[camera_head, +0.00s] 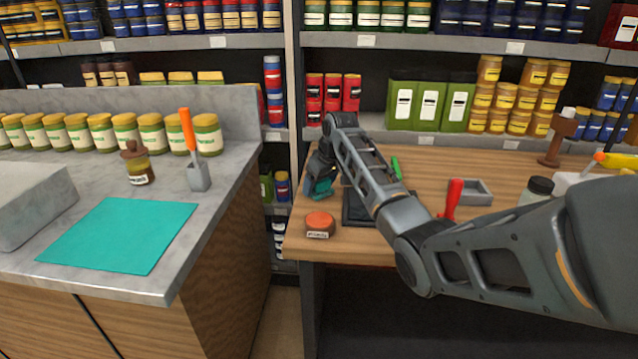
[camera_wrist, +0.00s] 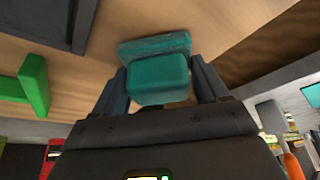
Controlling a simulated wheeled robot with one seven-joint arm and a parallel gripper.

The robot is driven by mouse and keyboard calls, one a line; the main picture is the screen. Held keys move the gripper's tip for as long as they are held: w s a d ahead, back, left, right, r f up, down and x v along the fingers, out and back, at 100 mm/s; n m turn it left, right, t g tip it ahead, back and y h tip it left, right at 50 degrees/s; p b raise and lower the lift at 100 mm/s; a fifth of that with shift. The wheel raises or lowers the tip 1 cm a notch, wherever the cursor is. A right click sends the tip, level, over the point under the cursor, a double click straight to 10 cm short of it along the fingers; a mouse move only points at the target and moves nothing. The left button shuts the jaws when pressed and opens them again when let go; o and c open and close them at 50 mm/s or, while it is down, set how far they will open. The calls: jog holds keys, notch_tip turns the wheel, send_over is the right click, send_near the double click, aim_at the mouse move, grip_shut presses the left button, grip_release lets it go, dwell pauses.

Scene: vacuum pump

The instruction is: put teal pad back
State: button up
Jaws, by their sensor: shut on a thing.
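My gripper (camera_head: 320,176) hangs over the left end of the wooden table, pointing down. It is shut on the teal pad (camera_head: 321,188), which shows as a small teal block at the fingertips. In the wrist view, the pad (camera_wrist: 158,78) fills the space between the two fingers, with a wider teal slab (camera_wrist: 155,45) at its far side. The wooden table top shows beyond it; whether the pad touches the table I cannot tell. A flat teal mat (camera_head: 120,234) lies bare on the grey counter at the left.
An orange-lidded jar (camera_head: 320,224) stands near the table's front left corner, close to my gripper. A dark tray (camera_head: 357,209) lies beside my arm. A red-handled tool (camera_head: 452,198) and grey tray (camera_head: 470,192) lie further right. A floor gap separates counter (camera_head: 212,190) and table (camera_head: 300,243).

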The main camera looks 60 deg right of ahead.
jog(key=shift+f, duration=0.15)
jog(key=o, duration=1)
jog(key=b+v, duration=0.1)
jog(key=v, duration=1.1)
jog(key=shift+r, duration=0.2)
